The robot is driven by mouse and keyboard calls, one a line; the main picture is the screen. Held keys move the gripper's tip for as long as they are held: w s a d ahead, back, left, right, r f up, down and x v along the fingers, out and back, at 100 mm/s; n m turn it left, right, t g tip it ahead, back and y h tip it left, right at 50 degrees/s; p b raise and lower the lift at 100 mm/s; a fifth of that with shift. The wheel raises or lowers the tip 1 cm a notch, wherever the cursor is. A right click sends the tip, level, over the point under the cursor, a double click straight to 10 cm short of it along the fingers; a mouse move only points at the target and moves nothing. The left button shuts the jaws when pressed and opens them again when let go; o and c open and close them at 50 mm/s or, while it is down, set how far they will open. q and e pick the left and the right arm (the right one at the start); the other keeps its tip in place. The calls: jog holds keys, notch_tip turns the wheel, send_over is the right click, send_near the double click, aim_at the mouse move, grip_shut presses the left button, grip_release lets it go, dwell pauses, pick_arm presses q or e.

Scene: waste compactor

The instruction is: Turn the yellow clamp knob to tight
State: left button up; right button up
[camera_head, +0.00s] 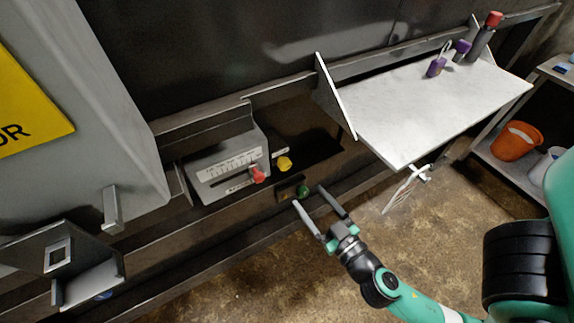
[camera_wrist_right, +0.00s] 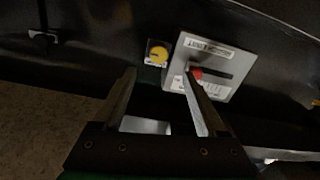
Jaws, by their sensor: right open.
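The yellow clamp knob (camera_head: 284,163) sits on a small plate just right of a grey box with a scale. In the right wrist view the yellow knob (camera_wrist_right: 157,54) shows a dark pointer mark, and its plate has a label too small to read. My right gripper (camera_head: 309,195) is open and empty, with its fingers pointing toward the panel. In the wrist view the fingertips (camera_wrist_right: 161,74) appear below the yellow knob. My left gripper is not in view.
The grey scale box (camera_head: 228,165) carries a red slider knob (camera_head: 258,174) close to the yellow knob. A white shelf (camera_head: 430,105) on a slanted bracket (camera_head: 335,95) stands to the right, with purple padlocks and a red-topped bottle (camera_head: 484,38). Open floor lies in front.

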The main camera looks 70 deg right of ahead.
aim_at(287, 167)
jog(key=p+x, duration=0.1)
jog(key=x, duration=0.2)
jog(key=p+x, duration=0.1)
jog(key=x, duration=0.3)
jog(key=p+x, duration=0.2)
jog(key=x, duration=0.1)
jog(key=shift+w+d+r, duration=0.1)
jog(key=shift+d+r, duration=0.1)
jog(key=shift+r, duration=0.1)
jog(key=shift+w+d+f, duration=0.1)
jog(key=shift+w+d, duration=0.25)
jog(key=shift+w, duration=0.1)
jog(key=shift+c, duration=0.2)
grip_shut()
